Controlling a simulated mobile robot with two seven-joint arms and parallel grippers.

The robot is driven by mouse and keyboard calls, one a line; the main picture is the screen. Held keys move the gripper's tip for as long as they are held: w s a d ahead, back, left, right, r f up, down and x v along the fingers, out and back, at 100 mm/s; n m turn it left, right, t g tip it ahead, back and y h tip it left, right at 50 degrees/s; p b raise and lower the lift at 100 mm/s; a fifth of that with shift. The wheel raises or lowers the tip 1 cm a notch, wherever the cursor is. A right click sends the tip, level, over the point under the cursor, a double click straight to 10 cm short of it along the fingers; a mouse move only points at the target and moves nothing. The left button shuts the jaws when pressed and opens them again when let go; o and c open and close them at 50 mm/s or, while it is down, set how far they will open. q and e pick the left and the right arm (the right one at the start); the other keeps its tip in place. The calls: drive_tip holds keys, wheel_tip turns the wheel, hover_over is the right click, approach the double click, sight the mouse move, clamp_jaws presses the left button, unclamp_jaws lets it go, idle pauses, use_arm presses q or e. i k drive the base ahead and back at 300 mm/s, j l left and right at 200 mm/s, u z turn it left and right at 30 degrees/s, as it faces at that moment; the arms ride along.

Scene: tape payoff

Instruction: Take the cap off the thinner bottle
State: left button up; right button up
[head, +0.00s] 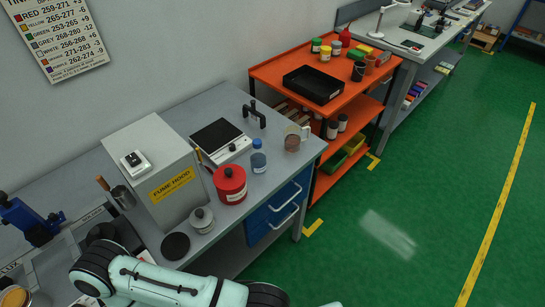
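A small bottle with a blue cap (257,144) stands upright on the grey bench (198,108); I take it to be the thinner bottle (258,163). The cap sits on top of the bottle. The bottle stands between a red lidded can (230,186) and a clear mug with brown contents (292,143). One of my pale green arms crosses the bottom of the head view, well in front of the bottle. Neither gripper shows in the picture, and nothing is seen touching the bottle or its cap.
A scale-like device with a black plate (215,134) is behind the bottle. An orange cart (272,74) with a black tray (313,85) adjoins the bench. Green floor lies open at right.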

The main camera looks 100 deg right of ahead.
sight(258, 156)
drive_tip(key=z, duration=3.45)
drive_tip(key=i+l, duration=0.15)
drive_tip(key=l, duration=0.2)
drive_tip(key=i+l, duration=0.15)
drive_tip(key=l, duration=0.15)
drive_tip(key=i+l, duration=0.1)
drive_tip(key=l, duration=0.25)
drive_tip(key=i+l, duration=0.15)
drive_tip(key=l, duration=0.15)
drive_tip(key=i+l, duration=0.15)
drive_tip(key=l, duration=0.2)
drive_tip(key=u, duration=0.05)
